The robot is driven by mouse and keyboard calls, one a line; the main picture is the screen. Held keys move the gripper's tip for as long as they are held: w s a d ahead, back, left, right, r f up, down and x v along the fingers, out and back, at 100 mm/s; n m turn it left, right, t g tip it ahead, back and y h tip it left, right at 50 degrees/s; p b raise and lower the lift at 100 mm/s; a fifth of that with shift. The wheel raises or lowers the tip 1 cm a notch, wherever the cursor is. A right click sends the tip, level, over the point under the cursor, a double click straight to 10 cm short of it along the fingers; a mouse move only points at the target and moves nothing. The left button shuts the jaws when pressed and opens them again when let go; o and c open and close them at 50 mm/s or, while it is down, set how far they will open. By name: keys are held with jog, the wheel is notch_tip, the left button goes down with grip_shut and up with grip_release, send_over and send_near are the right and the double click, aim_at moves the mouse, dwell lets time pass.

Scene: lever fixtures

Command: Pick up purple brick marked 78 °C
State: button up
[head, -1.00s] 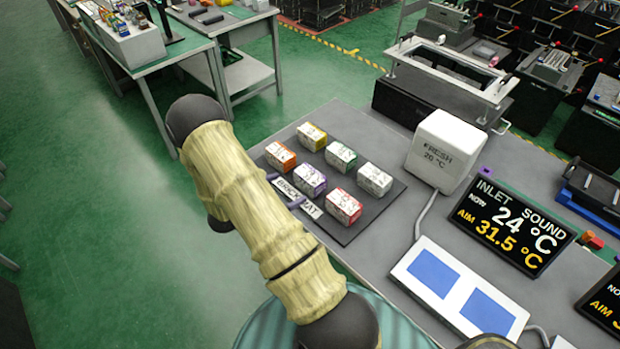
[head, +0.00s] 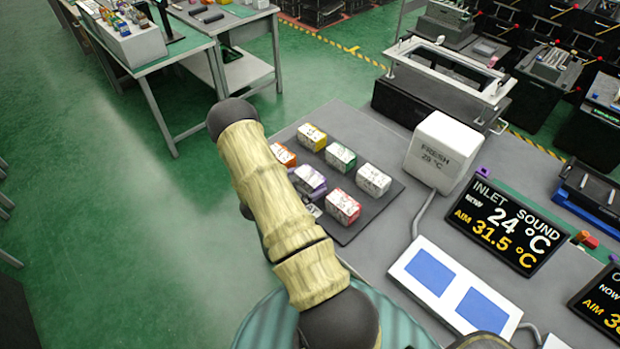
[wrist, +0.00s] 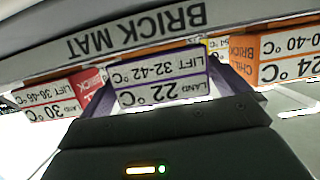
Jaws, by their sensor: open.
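The purple brick (head: 311,180) sits on the dark brick mat (head: 352,234) among the other bricks, partly behind my arm in the head view. In the wrist view, upside down, the purple brick (wrist: 162,84) has a white label reading "LAND 22 °C" and "LIFT 32-42 °C"; I see no 78 °C mark. My gripper (wrist: 168,92) is open, its purplish fingers showing to either side of the brick. It does not visibly grip the brick; whether a finger touches it I cannot tell. My arm hides most of the gripper in the head view.
Orange (head: 284,154), yellow (head: 312,138), green (head: 341,157), white (head: 373,180) and red (head: 343,206) bricks stand close around on the mat. To the right are a white "FRESH" box (head: 443,150), a blue-and-white panel (head: 450,290) and a display reading 24 °C (head: 505,225).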

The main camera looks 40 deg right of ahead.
aim_at(310, 175)
jog(key=shift+x, duration=0.9)
jog(key=c, duration=0.9)
jog(key=shift+c, duration=0.2)
notch_tip(310, 175, up, 10)
jog(key=shift+r+b, duration=0.1)
jog(key=shift+b, duration=0.65)
